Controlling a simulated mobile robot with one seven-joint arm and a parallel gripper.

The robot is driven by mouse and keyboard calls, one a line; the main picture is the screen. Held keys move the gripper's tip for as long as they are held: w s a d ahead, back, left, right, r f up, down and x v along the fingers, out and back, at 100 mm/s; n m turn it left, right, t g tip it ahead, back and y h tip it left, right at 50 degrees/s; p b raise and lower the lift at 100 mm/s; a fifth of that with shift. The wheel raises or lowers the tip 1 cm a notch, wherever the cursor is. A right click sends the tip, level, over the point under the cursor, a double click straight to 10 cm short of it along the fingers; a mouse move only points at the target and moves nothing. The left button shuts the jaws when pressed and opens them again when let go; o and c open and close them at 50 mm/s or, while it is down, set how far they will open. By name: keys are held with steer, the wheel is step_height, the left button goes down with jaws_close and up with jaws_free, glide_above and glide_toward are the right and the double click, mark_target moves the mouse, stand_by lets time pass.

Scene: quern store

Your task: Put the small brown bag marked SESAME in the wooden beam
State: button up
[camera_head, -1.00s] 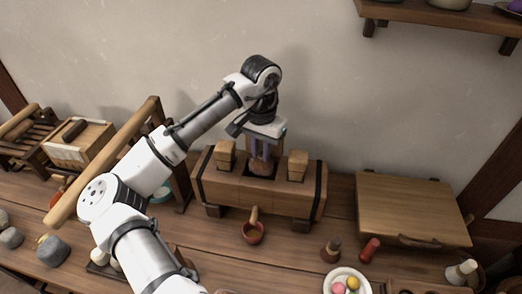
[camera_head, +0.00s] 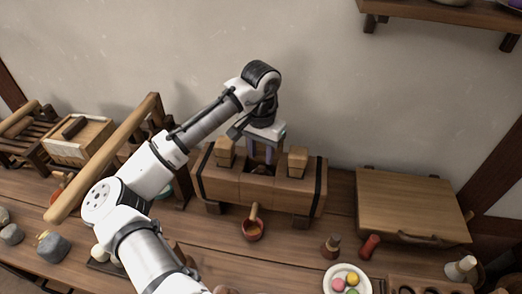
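The wooden beam (camera_head: 225,190) is a thick block with dark bands, standing on short feet on the table, with a hollow in the middle of its top. My gripper (camera_head: 263,161) points straight down over that hollow, its fingertips at the opening. The small brown bag (camera_head: 261,169) is between the fingers, low in the hollow and mostly hidden by the beam's front wall and the fingers. Its SESAME marking cannot be read. The fingers stand apart by about the bag's width and appear closed on it.
Two wooden blocks (camera_head: 225,152) (camera_head: 297,160) stand on the beam either side of my gripper. A slanted pole (camera_head: 105,157) stands left.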

mark_target(261, 168)
steer(key=shift+o, duration=0.2)
step_height(261, 168, up, 13)
steer(key=shift+b, duration=0.45)
stand_by(0.4)
